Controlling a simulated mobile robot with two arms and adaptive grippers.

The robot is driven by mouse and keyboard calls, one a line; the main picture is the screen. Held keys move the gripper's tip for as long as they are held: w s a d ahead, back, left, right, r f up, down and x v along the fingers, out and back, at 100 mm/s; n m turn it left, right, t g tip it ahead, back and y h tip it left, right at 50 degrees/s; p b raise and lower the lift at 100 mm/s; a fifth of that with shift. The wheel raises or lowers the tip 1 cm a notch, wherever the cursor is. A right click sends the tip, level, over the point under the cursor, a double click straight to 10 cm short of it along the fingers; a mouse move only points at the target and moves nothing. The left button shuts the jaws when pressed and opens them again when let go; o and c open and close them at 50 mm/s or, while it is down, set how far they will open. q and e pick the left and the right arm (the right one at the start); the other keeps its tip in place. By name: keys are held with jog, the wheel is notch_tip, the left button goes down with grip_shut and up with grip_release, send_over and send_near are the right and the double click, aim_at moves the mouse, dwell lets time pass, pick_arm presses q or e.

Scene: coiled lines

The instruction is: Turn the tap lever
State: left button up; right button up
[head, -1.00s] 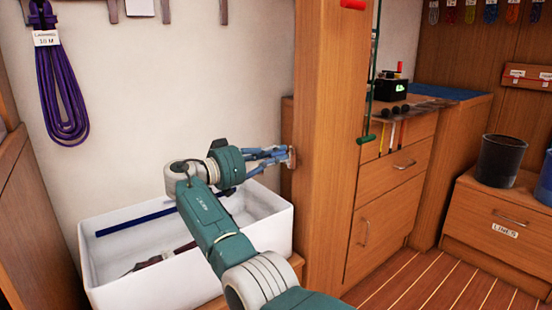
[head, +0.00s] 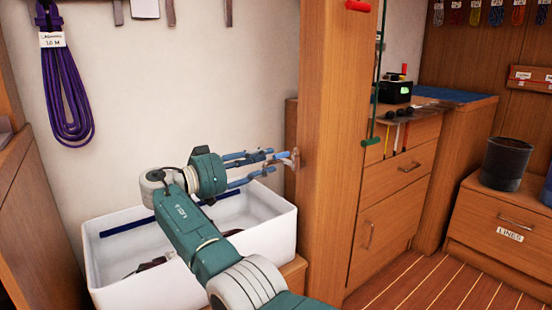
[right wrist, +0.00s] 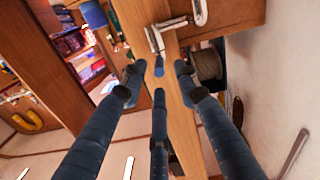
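The tap (head: 294,158) is a small metallic fitting on the side of a wooden post (head: 335,130). Whether a finger touches the lever, I cannot tell. My left gripper is out of view.
A white basin (head: 190,275) sits below my right arm with a dark blue bar in it. A purple coiled line (head: 63,95) hangs on the wall at left. Drawers (head: 395,200), a dark bucket (head: 505,160) and a LINES chest (head: 510,225) stand right of the post.

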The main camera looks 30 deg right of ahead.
jog(key=a, duration=0.6)
jog(key=shift+s, duration=0.2)
